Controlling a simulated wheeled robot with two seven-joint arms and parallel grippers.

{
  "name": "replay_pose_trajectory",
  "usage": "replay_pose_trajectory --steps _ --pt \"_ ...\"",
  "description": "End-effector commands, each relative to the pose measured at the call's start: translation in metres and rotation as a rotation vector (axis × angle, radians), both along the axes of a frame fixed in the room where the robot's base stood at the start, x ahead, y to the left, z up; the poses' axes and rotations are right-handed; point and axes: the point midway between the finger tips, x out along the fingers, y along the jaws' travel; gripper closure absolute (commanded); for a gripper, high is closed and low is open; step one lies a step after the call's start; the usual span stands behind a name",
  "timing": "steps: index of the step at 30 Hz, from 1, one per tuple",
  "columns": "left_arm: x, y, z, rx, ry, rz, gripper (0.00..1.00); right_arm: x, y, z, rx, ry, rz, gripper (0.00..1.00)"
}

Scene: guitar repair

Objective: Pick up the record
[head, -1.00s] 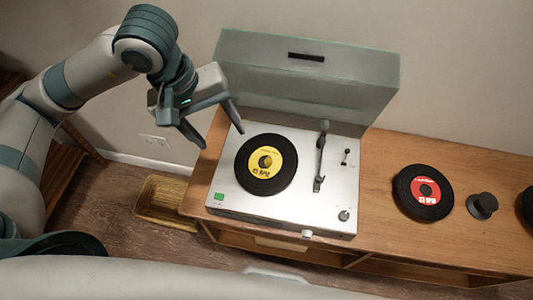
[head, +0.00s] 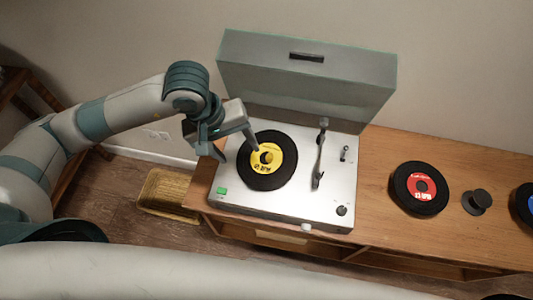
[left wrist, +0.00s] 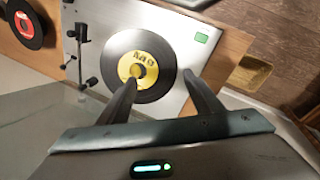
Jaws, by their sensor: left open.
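A black record with a yellow label (head: 282,174) lies on the silver turntable (head: 310,207), whose grey lid stands open behind it. My left gripper (head: 239,155) is open, its fingers pointing down by the record's upper left edge. In the left wrist view the record (left wrist: 152,45) lies beyond the fingertips (left wrist: 158,80), and one finger overlaps its edge. I cannot tell whether the fingers touch it. A record with a red label (head: 420,205) lies on the wooden cabinet to the right. My right gripper is not in view.
The tonearm (head: 319,160) stands to the record's right. The raised lid (head: 310,75) blocks the space behind. A black knob-like object (head: 477,201) and a blue-labelled record (head: 528,203) are farther right on the cabinet. A woven basket (head: 166,190) sits on the floor at left.

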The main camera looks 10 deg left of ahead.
Motion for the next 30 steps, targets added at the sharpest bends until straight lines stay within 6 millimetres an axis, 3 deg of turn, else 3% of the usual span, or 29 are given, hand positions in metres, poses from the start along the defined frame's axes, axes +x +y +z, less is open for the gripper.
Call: replay_pose_trajectory --steps 7,20,30 --pt "0.002 -0.006 -0.024 0.0 0.002 0.001 0.41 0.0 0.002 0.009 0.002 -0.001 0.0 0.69" --pt "0.004 -0.007 -0.027 0.0 0.0 0.001 0.41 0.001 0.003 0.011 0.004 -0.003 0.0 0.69" --pt "0.009 -0.011 -0.057 0.001 0.006 0.003 0.41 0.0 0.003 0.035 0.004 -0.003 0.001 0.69"
